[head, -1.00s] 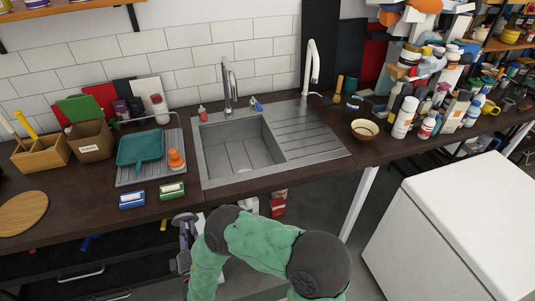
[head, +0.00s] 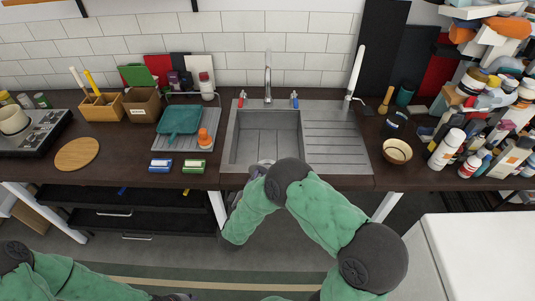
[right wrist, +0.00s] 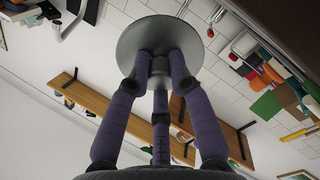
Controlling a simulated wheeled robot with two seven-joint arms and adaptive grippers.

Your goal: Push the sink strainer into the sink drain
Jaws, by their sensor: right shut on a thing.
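The sink strainer (right wrist: 133,42) is a round grey disc with a short stem. My right gripper (right wrist: 160,66) is shut on its stem in the right wrist view, with the disc beyond the fingertips. In the head view the right gripper (head: 258,171) is at the sink's front edge, mostly covered by my own arm, so the strainer is hard to make out there. The steel sink (head: 310,115) has its basin (head: 268,128) at the left and a ribbed drainboard at the right. I cannot make out the drain. My left arm is low at the left; its gripper (head: 178,297) barely shows at the bottom edge.
A faucet (head: 268,82) stands behind the basin. A bowl (head: 397,151) and crowded bottles stand at the right.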

